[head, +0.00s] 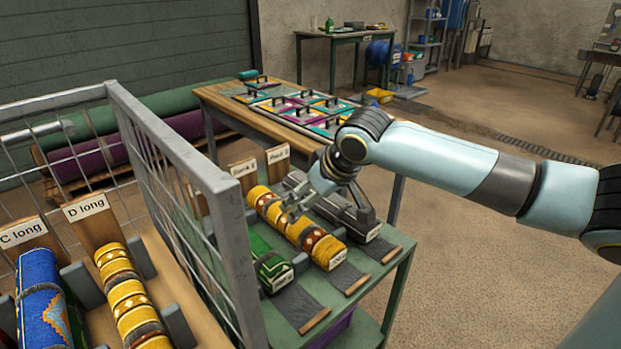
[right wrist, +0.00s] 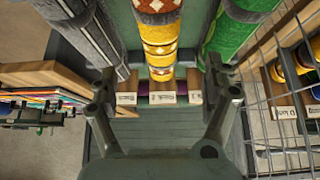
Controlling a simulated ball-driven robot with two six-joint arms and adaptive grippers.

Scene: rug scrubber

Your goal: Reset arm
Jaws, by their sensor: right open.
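My right arm comes in from the right in the head view, and its gripper (head: 291,207) is over the yellow patterned rug roll (head: 284,216) on the green cart. The right wrist view shows the two fingers (right wrist: 165,88) spread wide, with the yellow roll (right wrist: 159,45) between and beyond them. Nothing is clamped in them. Whether the fingers touch the roll cannot be told. My left gripper is not in view.
A green roll (head: 268,262) and a grey roll (head: 350,215) flank the yellow one. A wire-mesh panel (head: 205,190) stands left of the cart. Behind is a wooden table (head: 215,97) with coloured panels. The floor (head: 455,265) at right is clear.

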